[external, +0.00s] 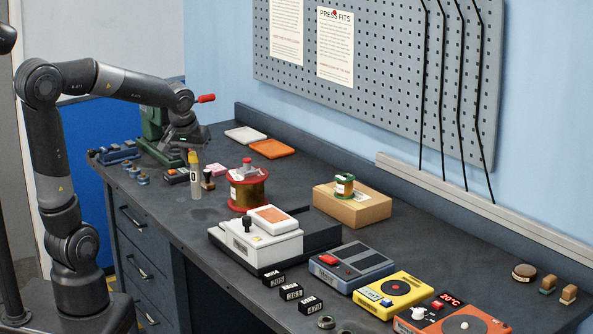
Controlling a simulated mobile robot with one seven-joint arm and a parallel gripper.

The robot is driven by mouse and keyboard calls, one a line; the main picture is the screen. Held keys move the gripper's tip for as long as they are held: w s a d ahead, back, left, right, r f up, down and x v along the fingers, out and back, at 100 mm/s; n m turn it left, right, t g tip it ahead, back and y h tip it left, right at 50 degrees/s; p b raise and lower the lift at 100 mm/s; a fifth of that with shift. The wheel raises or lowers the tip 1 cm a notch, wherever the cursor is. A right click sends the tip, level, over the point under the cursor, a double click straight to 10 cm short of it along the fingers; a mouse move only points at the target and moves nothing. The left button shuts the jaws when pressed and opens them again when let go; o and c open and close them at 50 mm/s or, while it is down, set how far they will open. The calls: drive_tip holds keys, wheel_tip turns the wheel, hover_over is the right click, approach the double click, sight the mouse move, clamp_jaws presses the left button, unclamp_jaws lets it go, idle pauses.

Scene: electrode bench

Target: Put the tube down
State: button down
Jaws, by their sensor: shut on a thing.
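The tube (195,184) is pale and translucent with a yellow cap and a dark mark on its side. It hangs upright under my gripper (192,155) over the back left part of the bench (185,225). My gripper points down and is shut on the tube near its cap; the fingertips are small here and partly hidden. I cannot tell whether the tube's lower end touches the bench top.
A green machine (155,125) is behind. A white-and-grey device (255,240) stands to the right. Bench top toward the front edge below the tube is clear.

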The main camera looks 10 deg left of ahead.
drive_tip(key=w+d+r, duration=0.4)
drive_tip(key=w+d, duration=1.1)
drive_tip(key=w, duration=0.2)
drive_tip(key=w+d+f, duration=0.4)
drive_tip(key=w+d, duration=0.5)
drive_tip(key=d, duration=0.4)
drive_tip(key=w+a+f, duration=0.5)
drive_tip(key=w+f, duration=0.5)
drive_tip(key=f, duration=0.1)
drive_tip(key=shift+w+n, duration=0.2)
drive_tip(key=shift+n, duration=0.2)
drive_tip(key=shift+f, duration=0.15)
drive_tip(key=c, duration=1.1)
unclamp_jaws()
drive_tip(key=shift+o, duration=0.2)
